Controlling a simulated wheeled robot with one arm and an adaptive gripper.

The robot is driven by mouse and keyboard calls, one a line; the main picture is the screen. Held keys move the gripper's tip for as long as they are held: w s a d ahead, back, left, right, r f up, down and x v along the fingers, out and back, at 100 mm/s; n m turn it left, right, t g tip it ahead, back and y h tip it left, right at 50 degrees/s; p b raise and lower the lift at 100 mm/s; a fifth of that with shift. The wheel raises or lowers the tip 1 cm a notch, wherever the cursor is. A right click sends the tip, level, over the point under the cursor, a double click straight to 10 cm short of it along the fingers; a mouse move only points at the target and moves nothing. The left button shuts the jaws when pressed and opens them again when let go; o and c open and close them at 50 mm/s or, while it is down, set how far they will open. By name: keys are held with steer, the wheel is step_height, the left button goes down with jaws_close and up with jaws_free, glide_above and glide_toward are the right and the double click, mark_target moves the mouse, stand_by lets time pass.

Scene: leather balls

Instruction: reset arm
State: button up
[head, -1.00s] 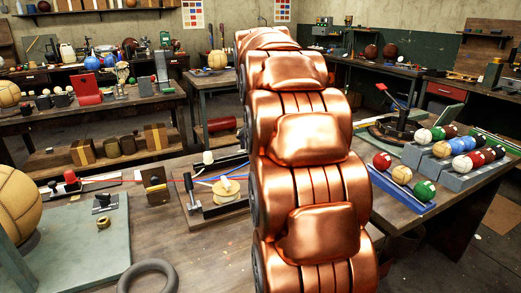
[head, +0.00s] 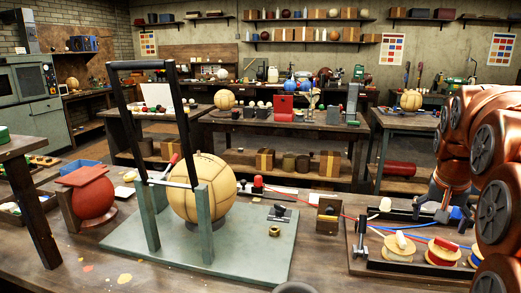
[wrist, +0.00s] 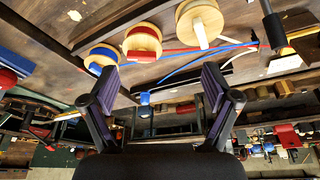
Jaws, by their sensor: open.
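My gripper (wrist: 158,86) shows in the wrist view with its two dark fingers spread apart and nothing between them. In the head view my copper-coloured arm fills the right edge, and its lower end is over the workbench by the thread spools. The wrist view shows the bench upside down, with a wooden spool with red thread (wrist: 143,40), a spool with blue thread (wrist: 102,57) and a pale spool (wrist: 197,20) beyond the fingers. The spools also show in the head view, where the red one (head: 443,251) stands on a dark board.
A tan ball (head: 204,188) sits under a black-handled frame on a green plate (head: 265,248). A red ball (head: 93,198) under a flat plate is at left. Coloured cords cross the bench to a wooden block (head: 329,214). The front of the bench is mostly clear.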

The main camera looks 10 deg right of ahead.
steer(key=s+a+f+n+g+y+p, duration=0.1)
steer(key=s+a+n+p, duration=0.25)
steer(key=a, duration=0.75)
steer(key=s+a+f+n+g+y+p, duration=0.1)
steer(key=s+a+f+n+p, duration=0.1)
steer(key=s+a, duration=0.6)
steer(key=s+a+f+n+g+p, duration=0.2)
steer(key=s+a, duration=0.6)
steer(key=s, duration=0.6)
step_height(320, 180, down, 2)
steer(key=shift+s+a+n+y+p, duration=0.35)
steer(key=shift+n+y+p, duration=0.05)
steer(key=shift+n, duration=0.25)
steer(key=shift+c, duration=0.4)
